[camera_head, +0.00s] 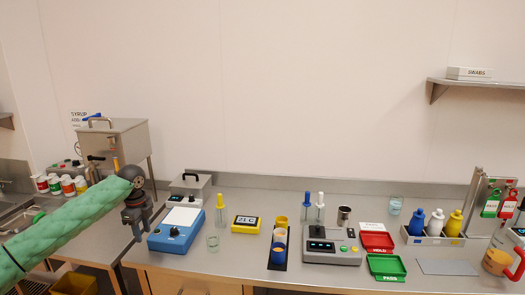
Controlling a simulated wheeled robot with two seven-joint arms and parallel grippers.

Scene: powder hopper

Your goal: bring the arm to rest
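My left arm, in a green sleeve, comes in from the left in the head view. Its dark gripper (138,232) points down near the left front part of the bench, just left of the blue scale (176,232). The fingers are small and dark, so I cannot tell whether they are open or shut, and I see no object clearly held. The steel hopper (118,140) stands behind the arm on legs, partly hidden by it. My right gripper is not in view.
Lidded jars (68,186) stand at left. A shelf (480,83) is at upper right.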

